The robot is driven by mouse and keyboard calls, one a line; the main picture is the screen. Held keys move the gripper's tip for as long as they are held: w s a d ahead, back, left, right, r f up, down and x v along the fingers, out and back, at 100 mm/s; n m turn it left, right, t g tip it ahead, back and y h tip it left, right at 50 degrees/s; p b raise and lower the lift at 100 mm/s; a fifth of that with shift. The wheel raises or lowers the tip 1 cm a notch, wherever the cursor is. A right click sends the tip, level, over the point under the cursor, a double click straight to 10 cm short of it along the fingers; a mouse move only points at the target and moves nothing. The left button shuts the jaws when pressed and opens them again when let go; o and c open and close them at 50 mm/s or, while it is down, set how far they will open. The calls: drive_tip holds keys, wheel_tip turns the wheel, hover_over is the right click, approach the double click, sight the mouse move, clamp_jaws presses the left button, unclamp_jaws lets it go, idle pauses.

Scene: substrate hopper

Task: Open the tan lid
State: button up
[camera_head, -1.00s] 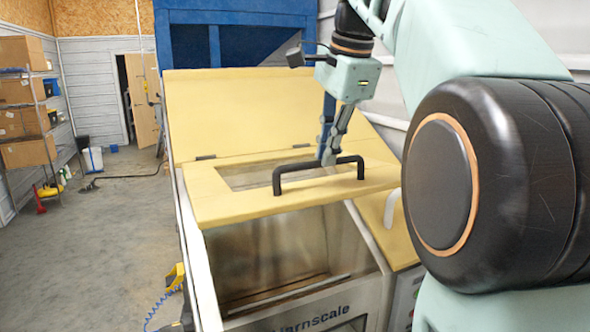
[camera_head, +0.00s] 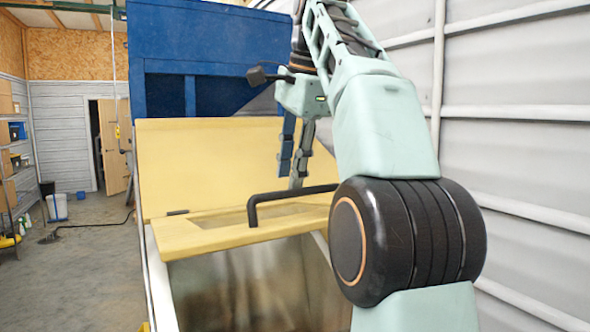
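My gripper (camera_head: 291,180) points down above the lid. Its two fingers look apart, with their tips close to the handle bar. I cannot tell whether they touch it.
A tan back panel (camera_head: 205,160) stands upright behind the lid, joined by hinges. A blue structure (camera_head: 225,50) rises behind it. A ribbed wall (camera_head: 530,150) is close on the right. The floor (camera_head: 90,280) at left is mostly clear.

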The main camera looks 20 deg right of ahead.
drive_tip(key=shift+s+d+r, duration=0.2)
drive_tip(key=shift+s+r, duration=0.1)
drive_tip(key=shift+s, duration=0.35)
drive_tip(key=shift+w+f, duration=0.15)
drive_tip(key=shift+w, duration=0.15)
drive_tip(key=shift+s, duration=0.15)
